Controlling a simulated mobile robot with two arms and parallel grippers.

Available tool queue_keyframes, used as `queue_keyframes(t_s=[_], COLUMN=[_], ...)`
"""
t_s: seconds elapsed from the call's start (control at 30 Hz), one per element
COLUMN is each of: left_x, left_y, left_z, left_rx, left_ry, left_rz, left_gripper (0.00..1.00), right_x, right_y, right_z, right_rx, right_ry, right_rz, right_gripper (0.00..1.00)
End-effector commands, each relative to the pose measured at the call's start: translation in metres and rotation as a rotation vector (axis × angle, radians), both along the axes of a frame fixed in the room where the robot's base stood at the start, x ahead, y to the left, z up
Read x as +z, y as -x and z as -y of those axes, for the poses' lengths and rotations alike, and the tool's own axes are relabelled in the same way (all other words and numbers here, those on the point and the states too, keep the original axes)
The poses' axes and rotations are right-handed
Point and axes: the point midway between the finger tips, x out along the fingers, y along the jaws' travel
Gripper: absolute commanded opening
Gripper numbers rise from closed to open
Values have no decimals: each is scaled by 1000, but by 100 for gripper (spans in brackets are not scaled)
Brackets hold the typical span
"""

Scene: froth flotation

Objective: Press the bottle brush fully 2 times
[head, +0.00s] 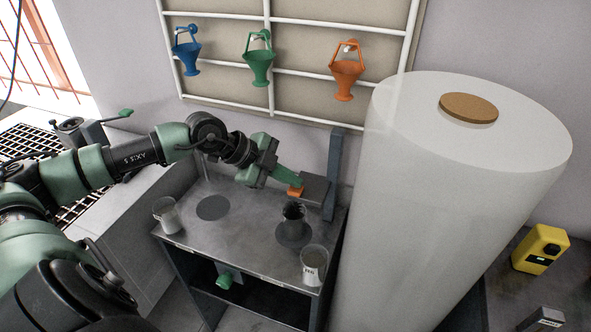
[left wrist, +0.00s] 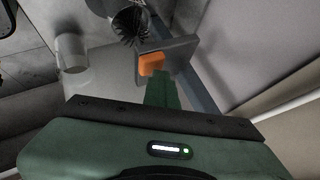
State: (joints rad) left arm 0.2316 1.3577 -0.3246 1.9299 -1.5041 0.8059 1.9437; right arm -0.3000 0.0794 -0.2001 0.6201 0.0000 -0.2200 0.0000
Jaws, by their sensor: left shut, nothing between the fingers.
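The bottle brush (head: 293,213) is a dark, bristly upright piece over a dark round patch on the metal table. Its bristles also show at the top of the left wrist view (left wrist: 130,22). Beside it, a grey plate on a post (head: 333,165) carries an orange pad (head: 295,192), also seen in the left wrist view (left wrist: 151,63). My left gripper (head: 291,179) is shut and empty, its green fingers reaching from the left. Their tips are at the orange pad in both views; I cannot tell whether they touch it. My right gripper is not in view.
Clear beakers stand on the table (head: 240,235) at its left (head: 167,217) and front right (head: 313,266). A large pale cylinder (head: 455,200) stands close on the right. Blue, green and orange funnel baskets hang on the wall rack. The table's middle is mostly clear.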

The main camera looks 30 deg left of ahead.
Motion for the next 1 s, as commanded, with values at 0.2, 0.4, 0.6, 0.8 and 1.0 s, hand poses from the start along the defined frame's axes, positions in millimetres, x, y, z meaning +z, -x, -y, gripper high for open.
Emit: queue_keyframes(t_s=[0.2,0.4,0.6,0.8,1.0], left_x=[-5,-8,-9,-8,0], left_y=[1,1,1,1,1], left_z=[0,0,0,0,0], left_rx=[0,0,0,0,0], left_ry=[-1,-1,-1,-1,-1], left_rz=[-5,-6,-6,-6,-4], left_gripper=[0,0,0,0,0], right_x=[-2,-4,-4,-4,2], right_y=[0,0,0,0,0], right_z=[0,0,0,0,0], right_rx=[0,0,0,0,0], right_ry=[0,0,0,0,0], right_rz=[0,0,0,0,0], right_gripper=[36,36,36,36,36])
